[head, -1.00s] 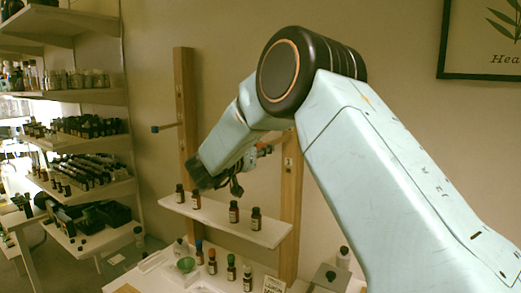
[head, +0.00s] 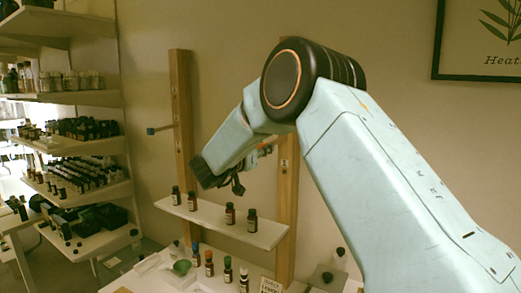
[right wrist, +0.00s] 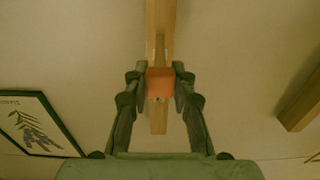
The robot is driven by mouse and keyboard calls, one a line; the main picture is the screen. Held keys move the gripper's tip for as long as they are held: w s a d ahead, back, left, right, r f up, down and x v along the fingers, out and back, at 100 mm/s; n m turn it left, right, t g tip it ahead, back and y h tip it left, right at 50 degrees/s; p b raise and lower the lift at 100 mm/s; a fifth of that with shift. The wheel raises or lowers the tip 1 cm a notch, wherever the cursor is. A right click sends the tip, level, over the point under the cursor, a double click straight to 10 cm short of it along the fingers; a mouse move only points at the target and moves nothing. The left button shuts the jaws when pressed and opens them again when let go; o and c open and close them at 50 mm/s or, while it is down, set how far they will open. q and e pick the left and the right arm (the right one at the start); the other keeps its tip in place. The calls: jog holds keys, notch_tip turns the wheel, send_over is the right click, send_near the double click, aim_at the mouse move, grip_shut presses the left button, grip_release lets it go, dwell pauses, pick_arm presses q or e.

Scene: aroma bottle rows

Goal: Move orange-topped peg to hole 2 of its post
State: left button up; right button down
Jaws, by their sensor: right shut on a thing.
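My right gripper (right wrist: 160,88) is shut on the orange-topped peg (right wrist: 160,81); its square orange end shows between the fingers in the right wrist view. A wooden post (right wrist: 160,25) lies straight behind the peg there. In the head view the right gripper (head: 262,154) is small and partly hidden behind my arm, just left of the right wooden post (head: 286,205). The peg's far end and the post's holes are hidden, so I cannot tell whether the peg is in a hole. My left gripper is not in view.
The left post (head: 182,110) carries a blue-topped peg (head: 152,130). A shelf board (head: 203,217) with several small bottles spans the posts below my gripper. More bottles stand on the table below. Loaded shelves (head: 75,95) stand at left.

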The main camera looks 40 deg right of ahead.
jog(key=shift+w+d+f, duration=0.1)
jog(key=shift+d, duration=0.25)
jog(key=shift+w+d, duration=0.1)
jog(key=shift+d, duration=0.35)
jog(key=c, duration=1)
grip_release()
jog(key=shift+w, duration=0.1)
jog(key=shift+c, duration=0.2)
jog(key=v, duration=1.2)
jog(key=shift+a, duration=0.1)
